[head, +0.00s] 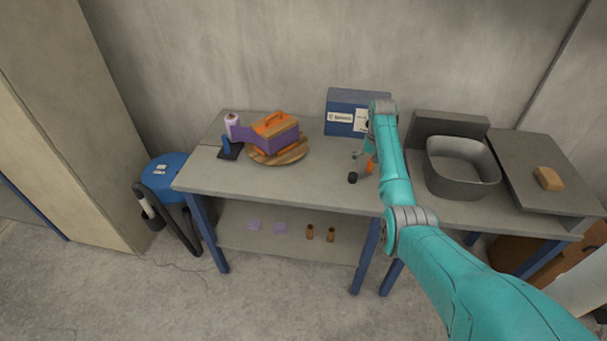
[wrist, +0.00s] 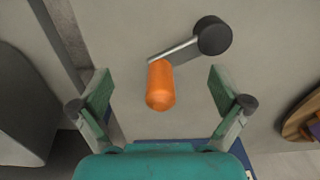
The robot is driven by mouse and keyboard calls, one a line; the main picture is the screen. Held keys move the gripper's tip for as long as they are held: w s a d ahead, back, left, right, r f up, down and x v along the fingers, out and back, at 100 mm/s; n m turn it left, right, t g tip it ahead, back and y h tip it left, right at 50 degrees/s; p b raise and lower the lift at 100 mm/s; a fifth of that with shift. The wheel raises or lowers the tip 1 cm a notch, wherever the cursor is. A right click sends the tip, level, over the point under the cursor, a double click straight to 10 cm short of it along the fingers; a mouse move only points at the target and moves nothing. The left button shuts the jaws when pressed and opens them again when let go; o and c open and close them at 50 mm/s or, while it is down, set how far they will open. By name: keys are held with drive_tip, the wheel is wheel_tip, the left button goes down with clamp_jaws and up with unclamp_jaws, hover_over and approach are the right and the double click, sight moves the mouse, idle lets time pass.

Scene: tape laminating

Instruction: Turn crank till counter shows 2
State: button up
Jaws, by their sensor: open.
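The crank has an orange handle (wrist: 160,85), a thin metal arm (wrist: 175,50) and a black round end (wrist: 213,36). In the head view the orange handle (head: 370,166) shows beside my arm, with the black end (head: 352,178) low on its left. In the wrist view my open gripper (wrist: 159,76) has one finger on each side of the orange handle, with gaps on both sides. In the head view my arm hides most of the gripper. A blue box (head: 343,103) with white labels stands behind the crank; the label text is too small to read, and I cannot make out a counter number.
A purple and orange case (head: 275,131) sits on a round wooden board (head: 255,156) at the left of the bench (head: 215,180). A grey basin (head: 437,183) and a tan block (head: 548,178) are at the right. The bench front between is clear.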

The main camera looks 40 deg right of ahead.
drive_tip(key=shift+r, duration=5)
